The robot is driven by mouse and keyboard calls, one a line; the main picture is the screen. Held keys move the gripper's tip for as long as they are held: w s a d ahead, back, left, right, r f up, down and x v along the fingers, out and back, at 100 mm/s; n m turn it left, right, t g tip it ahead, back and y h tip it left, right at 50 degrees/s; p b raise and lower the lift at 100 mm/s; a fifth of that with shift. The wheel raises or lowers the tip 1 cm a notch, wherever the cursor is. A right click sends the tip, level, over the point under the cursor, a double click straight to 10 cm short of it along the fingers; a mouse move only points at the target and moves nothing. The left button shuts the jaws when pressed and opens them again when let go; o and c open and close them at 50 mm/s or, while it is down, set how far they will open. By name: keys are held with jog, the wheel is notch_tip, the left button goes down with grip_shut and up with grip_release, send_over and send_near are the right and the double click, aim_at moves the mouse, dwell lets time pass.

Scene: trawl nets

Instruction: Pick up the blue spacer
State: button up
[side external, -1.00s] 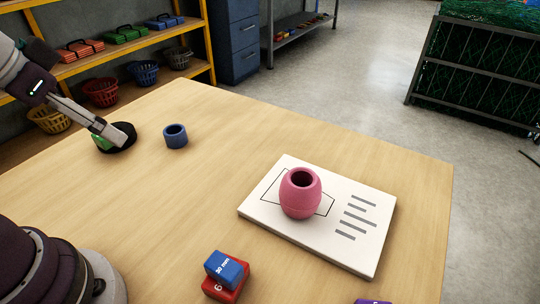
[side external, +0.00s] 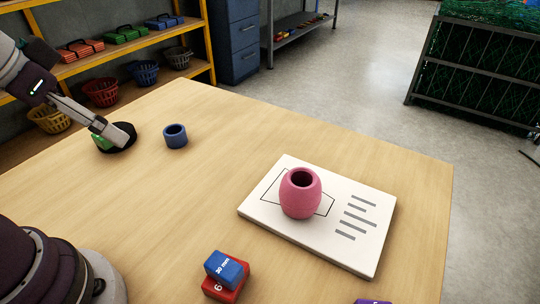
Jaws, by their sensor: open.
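The blue spacer (side external: 175,136) is a short, hollow blue ring standing upright on the wooden table, left of the middle. My gripper (side external: 124,137) is at the left, a short way left of the spacer and apart from it. It is open. Its fingers are over a dark round thing with a green part (side external: 103,143), and they hide some of it. I cannot tell whether they touch it.
A pink barrel-shaped piece (side external: 300,196) stands on a white printed board (side external: 350,257). A blue block (side external: 226,268) lies on a red block (side external: 222,291) at the front. A purple thing (side external: 372,301) shows at the bottom edge. The table (side external: 230,140) is clear right of the spacer.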

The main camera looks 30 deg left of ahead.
jog(key=shift+w, duration=0.1)
jog(key=n+g+y, duration=0.2)
jog(key=n+y, duration=0.1)
jog(key=n, duration=0.4)
send_over(174, 132)
jog(key=s+d, duration=0.5)
notch_tip(174, 132, down, 11)
jog(key=x, duration=1)
jog(key=shift+w+a, duration=0.35)
jog(key=shift+w, duration=0.05)
jog(key=shift+c, duration=0.4)
jog(key=c, duration=1.2)
jog(key=shift+o, duration=0.2)
